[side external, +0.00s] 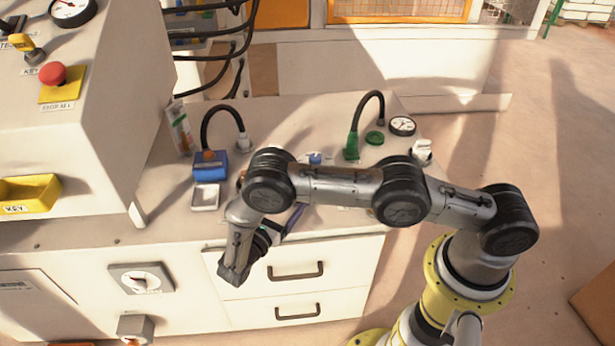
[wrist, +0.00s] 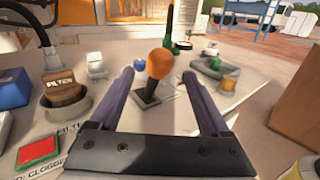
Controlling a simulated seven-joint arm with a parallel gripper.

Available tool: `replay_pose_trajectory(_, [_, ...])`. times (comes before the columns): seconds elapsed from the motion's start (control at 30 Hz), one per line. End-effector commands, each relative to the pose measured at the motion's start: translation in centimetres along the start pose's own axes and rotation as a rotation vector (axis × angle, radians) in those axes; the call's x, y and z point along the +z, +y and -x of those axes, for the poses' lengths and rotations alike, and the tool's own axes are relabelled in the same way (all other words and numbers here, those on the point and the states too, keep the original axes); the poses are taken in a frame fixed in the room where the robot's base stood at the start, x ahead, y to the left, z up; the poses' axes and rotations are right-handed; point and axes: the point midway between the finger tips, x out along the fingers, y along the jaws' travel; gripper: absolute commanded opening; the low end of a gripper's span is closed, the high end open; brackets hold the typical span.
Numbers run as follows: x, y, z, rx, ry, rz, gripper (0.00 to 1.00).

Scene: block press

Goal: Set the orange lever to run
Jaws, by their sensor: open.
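The orange lever (wrist: 166,63) shows in the wrist view as a round orange knob on a short stick. It rises from a dark slotted plate (wrist: 148,97) on the bench and leans slightly right. My gripper (wrist: 158,75) is open, with one purple finger to each side of the lever in the picture and nothing between them held. I cannot tell whether the knob is past the fingertips or level with them. In the side external view my gripper (side external: 290,220) is over the bench's front edge, and my arm hides the lever. No run label is readable.
A green plug (side external: 352,146) and a gauge (side external: 402,125) are further back.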

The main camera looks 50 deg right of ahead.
Motion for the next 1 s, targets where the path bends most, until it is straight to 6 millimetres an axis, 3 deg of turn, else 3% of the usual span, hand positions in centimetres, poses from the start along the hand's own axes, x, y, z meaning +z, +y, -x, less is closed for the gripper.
replay_pose_trajectory(0.3, [0.0,-0.1,-6.4,-0.004,0.001,0.000,0.81])
replay_pose_trajectory(0.5, [0.0,0.0,-9.1,-0.002,0.001,0.000,0.81])
replay_pose_trajectory(0.97, [0.0,0.0,-10.3,0.000,0.002,-0.001,0.81])
replay_pose_trajectory(1.0, [0.0,0.0,-10.3,0.000,0.002,-0.001,0.75])
